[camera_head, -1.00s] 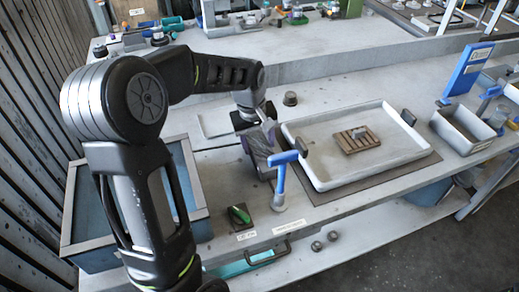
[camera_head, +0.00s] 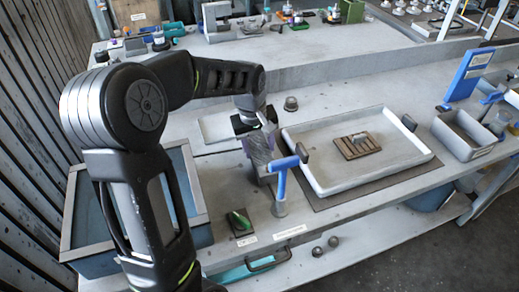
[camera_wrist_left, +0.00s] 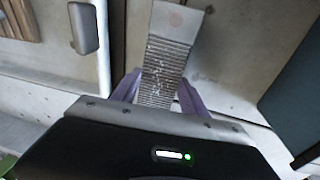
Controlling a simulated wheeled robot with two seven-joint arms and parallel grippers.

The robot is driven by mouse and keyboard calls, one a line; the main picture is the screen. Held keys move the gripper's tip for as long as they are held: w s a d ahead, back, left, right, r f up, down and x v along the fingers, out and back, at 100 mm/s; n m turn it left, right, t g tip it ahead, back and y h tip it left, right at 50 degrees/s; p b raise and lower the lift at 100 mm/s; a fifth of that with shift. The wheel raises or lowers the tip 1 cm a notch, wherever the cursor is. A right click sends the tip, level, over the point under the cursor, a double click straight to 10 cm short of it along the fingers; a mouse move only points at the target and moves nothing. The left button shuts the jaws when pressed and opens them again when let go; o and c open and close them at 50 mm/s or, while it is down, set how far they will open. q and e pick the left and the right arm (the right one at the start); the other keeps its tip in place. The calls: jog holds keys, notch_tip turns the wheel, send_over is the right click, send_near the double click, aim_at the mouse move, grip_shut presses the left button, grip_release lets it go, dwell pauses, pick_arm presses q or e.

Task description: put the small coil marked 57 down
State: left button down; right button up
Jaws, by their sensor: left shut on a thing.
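My left gripper (camera_wrist_left: 158,92) is shut on a grey, finely ribbed piece, taken as the small coil (camera_wrist_left: 168,60). The coil stands out between two purple fingers in the left wrist view; no number on it is readable. In the head view the gripper (camera_head: 250,148) and the coil (camera_head: 260,151) are over the bench, left of the white tray and just behind a blue T-shaped stand. I cannot tell whether the coil touches the bench. My right gripper is not in view.
The white tray (camera_head: 312,184) holds a slatted wooden rack (camera_head: 345,149) with a small grey piece. The blue T-shaped stand (camera_head: 281,187) and a green item (camera_head: 240,220) are close in front. A blue-grey bin (camera_head: 72,205) is at left.

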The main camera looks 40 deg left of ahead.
aim_at(259, 149)
pick_arm(q)
notch_tip(259, 149, up, 10)
jog(key=shift+f+b, duration=0.2)
jog(key=shift+b, duration=0.15)
dwell(0.4)
